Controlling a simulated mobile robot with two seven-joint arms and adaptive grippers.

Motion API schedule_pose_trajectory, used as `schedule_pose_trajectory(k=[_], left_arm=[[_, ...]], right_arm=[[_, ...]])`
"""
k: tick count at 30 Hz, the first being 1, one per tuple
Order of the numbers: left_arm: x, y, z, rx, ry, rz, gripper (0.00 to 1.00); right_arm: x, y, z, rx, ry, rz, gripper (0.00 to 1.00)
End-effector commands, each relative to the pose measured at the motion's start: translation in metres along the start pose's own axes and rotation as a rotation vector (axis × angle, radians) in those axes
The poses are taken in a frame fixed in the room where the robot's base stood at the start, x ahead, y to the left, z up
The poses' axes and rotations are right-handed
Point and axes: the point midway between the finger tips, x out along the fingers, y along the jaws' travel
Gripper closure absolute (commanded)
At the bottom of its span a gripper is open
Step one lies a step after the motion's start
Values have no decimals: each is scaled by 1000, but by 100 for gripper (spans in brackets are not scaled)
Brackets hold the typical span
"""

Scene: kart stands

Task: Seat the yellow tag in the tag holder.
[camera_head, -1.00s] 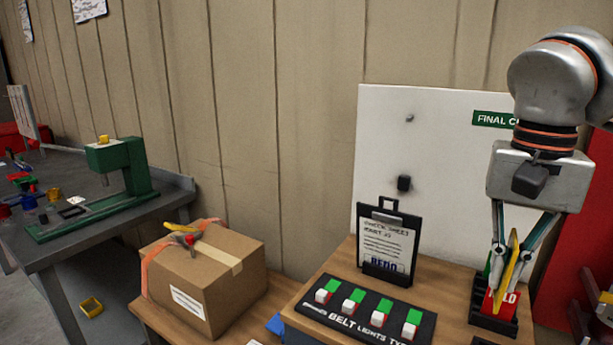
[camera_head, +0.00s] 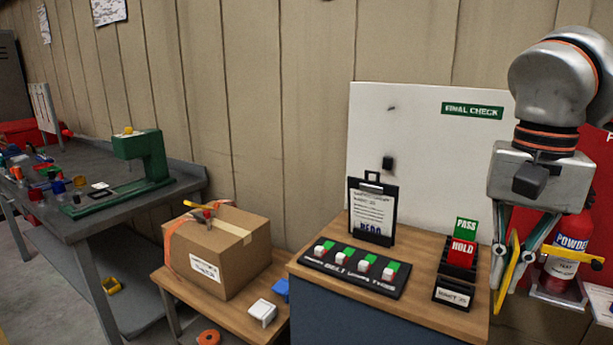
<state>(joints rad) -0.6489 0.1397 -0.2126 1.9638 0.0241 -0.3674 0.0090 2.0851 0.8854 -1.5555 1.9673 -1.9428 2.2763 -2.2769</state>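The yellow tag (camera_head: 507,275) is upright and seen nearly edge-on between the fingers of my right gripper (camera_head: 512,265), which is shut on it. The tag holder (camera_head: 453,295) is a black slotted rack at the right end of the wooden stand top. A green PASS tag (camera_head: 466,229) and a red HOLD tag (camera_head: 462,253) stand in it. In the picture my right gripper and the yellow tag are to the right of the holder, apart from it, by the stand's right edge. My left gripper is not in view.
A switch panel (camera_head: 345,278) and a clipboard (camera_head: 371,214) stand left of the holder, before a white board (camera_head: 420,150). A red fire extinguisher (camera_head: 565,240) is behind my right gripper. A cardboard box (camera_head: 215,250) sits on a lower table at left.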

Motion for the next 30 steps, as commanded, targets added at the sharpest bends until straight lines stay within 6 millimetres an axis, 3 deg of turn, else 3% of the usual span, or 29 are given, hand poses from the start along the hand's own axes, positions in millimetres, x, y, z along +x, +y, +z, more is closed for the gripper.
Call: schedule_pose_trajectory(k=[2, 8, 15, 21, 25, 30], left_arm=[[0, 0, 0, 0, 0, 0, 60], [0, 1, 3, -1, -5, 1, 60], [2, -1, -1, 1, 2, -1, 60], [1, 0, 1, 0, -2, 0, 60], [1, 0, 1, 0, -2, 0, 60], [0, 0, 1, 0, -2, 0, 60]], right_arm=[[0, 0, 0, 0, 0, 0, 100], [48, -12, -15, -101, 5, 13, 100], [134, -28, -28, -294, 10, 21, 100], [205, -37, -25, -467, 3, 12, 100], [229, -39, -22, -529, 0, 4, 100], [236, -40, -21, -554, 2, 0, 100]])
